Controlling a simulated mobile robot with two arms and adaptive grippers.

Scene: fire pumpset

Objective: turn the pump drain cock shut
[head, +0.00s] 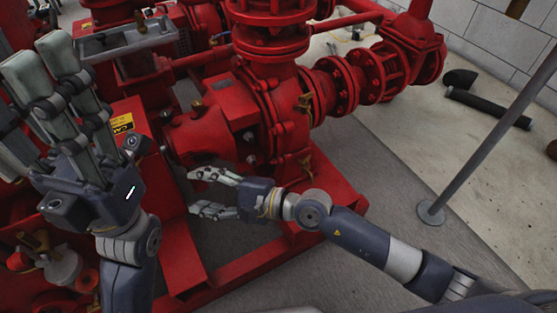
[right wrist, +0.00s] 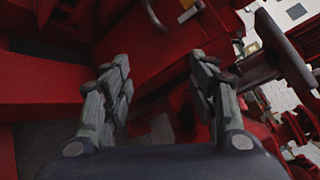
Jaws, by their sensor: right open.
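My right gripper (head: 196,191) reaches in from the right, low beside the red pump casing (head: 215,135). Its fingers are apart with nothing between them. In the right wrist view the gripper (right wrist: 160,75) is open, facing red pump parts and a dark gap. I cannot make out the drain cock for certain in either view. Small brass fittings show on the pump, one on top of the casing (head: 198,108) and one on its right side (head: 304,104). My left gripper (head: 38,62) is raised at the left, fingers spread and empty.
The red base frame (head: 235,272) runs below my right gripper. Red flanged pipework (head: 340,85) extends to the back right. A grey metal post (head: 490,125) stands on the floor at right. Black pipe pieces (head: 488,107) lie by the wall. The floor at right is mostly clear.

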